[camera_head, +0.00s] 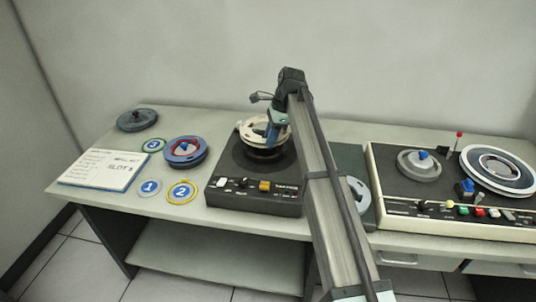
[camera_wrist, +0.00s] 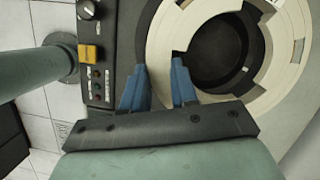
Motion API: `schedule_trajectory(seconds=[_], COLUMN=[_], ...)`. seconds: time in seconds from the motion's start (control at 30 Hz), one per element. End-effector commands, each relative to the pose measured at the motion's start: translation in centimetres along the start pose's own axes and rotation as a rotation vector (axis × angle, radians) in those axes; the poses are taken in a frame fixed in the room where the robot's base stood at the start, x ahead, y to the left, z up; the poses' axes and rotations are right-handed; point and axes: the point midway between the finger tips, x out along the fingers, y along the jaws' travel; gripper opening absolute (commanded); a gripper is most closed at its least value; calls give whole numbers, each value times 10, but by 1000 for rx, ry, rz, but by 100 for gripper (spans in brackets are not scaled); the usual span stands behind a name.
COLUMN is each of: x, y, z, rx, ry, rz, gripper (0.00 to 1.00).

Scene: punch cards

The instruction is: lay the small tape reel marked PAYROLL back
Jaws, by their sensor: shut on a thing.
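A small cream reel (camera_head: 252,130) is at the dark tape machine (camera_head: 240,190), above its round black platter; I cannot tell whether it still touches the spindle. No label on it is readable. My gripper (camera_head: 271,132) is shut on the reel's edge. In the wrist view, my gripper (camera_wrist: 160,82) has one blue finger outside the cream ring (camera_wrist: 163,50) and the other inside its opening. Flat rings marked 1 (camera_head: 149,188), 2 (camera_head: 182,191) and 3 (camera_head: 153,145) lie on the table to the left. Rings 1 and 2 are empty, and ring 3 looks empty.
A blue reel (camera_head: 185,151) with red parts lies between the rings and the machine. A dark grey reel (camera_head: 137,120) lies behind ring 3. An open notebook (camera_head: 103,168) with "SLOT" written on it lies at the left edge. A cream-framed tape deck (camera_head: 445,185) stands right.

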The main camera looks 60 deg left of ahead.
Motion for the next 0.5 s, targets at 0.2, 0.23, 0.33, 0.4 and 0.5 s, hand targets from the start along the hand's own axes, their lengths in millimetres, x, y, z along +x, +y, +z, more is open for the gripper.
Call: schedule_trajectory(seconds=[0.2, 0.23, 0.33, 0.4, 0.5], x=[-4, -4, -4, -4, -7], y=[0, 0, 0, 0, 0], z=[1, 1, 1, -1, -11], rx=[0, 0, 0, 2, 14], ry=[-1, -1, 0, 0, 0], rz=[0, 0, 0, -1, -5], gripper=[0, 0, 0, 0, 0])
